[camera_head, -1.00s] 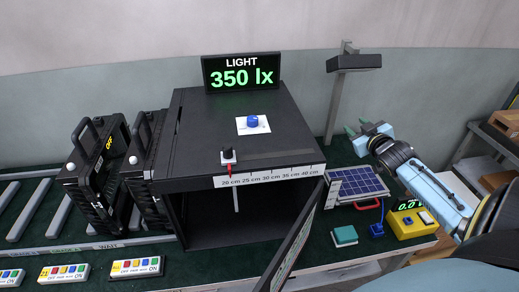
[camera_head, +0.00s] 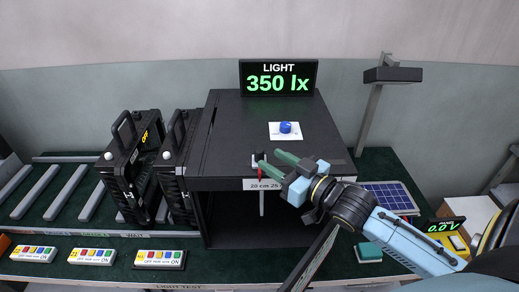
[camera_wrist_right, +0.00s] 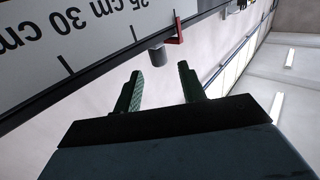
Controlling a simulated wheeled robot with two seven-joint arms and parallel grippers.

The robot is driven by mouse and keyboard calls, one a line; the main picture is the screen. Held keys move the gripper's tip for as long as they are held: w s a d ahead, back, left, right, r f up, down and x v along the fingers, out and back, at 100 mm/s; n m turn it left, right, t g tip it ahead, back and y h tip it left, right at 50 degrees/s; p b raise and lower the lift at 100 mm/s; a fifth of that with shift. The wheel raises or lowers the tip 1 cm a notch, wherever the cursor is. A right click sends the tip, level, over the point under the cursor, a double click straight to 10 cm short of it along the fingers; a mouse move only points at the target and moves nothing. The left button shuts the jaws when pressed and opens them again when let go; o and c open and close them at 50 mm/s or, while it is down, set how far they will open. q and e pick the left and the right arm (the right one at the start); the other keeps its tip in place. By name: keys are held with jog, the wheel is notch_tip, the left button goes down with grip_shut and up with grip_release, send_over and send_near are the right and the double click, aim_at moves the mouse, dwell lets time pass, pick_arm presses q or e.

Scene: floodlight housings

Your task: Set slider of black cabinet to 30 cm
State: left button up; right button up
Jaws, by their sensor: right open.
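The black cabinet (camera_head: 225,135) stands on the dark green bench. Its slider, with a red pointer (camera_head: 259,174), sits at the left of the front-edge scale (camera_head: 263,185), near the 20 cm mark. My right gripper (camera_head: 268,158) is open and empty, its green fingers reaching left over the cabinet's front edge, close beside the slider and partly covering it. My arm hides the right part of the scale. In the right wrist view, a grey knob (camera_wrist_right: 157,56) and the red pointer (camera_wrist_right: 179,30) are just beyond the open fingertips (camera_wrist_right: 160,70). My left gripper is out of view.
The cabinet's door (camera_head: 312,260) hangs open below my right arm. A blue knob (camera_head: 286,128) is on the cabinet top, before the 350 lx display (camera_head: 278,78). A lamp post (camera_head: 372,115) and solar panel (camera_head: 389,197) are at right, black housings (camera_head: 132,165) at left.

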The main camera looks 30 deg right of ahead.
aim_at(263, 154)
jog(key=shift+x, duration=2.8)
jog(key=shift+d, duration=0.1)
jog(key=shift+c, duration=0.3)
grip_shut()
